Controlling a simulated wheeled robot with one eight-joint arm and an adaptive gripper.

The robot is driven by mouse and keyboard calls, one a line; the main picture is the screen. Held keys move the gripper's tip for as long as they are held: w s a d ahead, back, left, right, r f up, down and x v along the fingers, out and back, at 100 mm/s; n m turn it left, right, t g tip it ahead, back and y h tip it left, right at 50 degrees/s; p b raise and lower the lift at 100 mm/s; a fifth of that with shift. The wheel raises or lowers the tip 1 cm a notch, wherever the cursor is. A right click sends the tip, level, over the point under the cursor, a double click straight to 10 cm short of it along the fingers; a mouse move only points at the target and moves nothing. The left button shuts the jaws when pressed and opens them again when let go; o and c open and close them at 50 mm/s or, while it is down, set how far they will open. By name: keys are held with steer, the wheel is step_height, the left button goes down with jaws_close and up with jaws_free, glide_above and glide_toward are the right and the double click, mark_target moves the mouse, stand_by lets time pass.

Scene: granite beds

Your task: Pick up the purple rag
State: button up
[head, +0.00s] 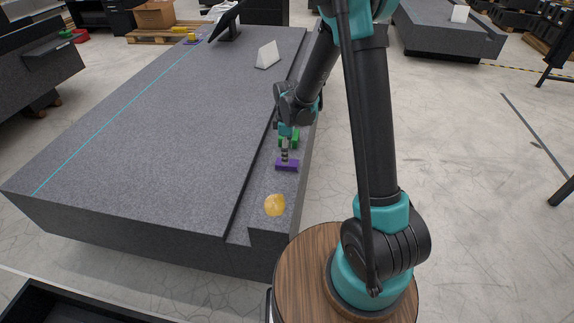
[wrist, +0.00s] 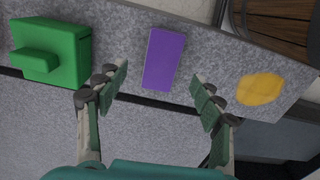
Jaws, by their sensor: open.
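The purple rag (head: 287,165) is a small flat purple block shape lying on the lower ledge along the right side of the granite bed (head: 160,130). In the wrist view the rag (wrist: 164,59) lies between and just beyond the fingertips, its long side running roughly along the fingers. My gripper (wrist: 160,85) is open and empty, with one finger on each side of the rag's near end. In the head view my gripper (head: 285,150) is over the ledge close to the rag, and I cannot tell the exact height gap.
A green block-like object (wrist: 52,53) lies on the ledge left of the rag in the wrist view. A yellow round cloth-like patch (head: 275,205) lies nearer on the same ledge. A raised granite step borders the ledge. A white wedge (head: 267,55) stands farther back.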

mark_target(293, 163)
steer(key=shift+s+f, duration=0.1)
steer(key=shift+f, duration=2.2)
steer(key=shift+c, duration=0.3)
steer(key=c, duration=1)
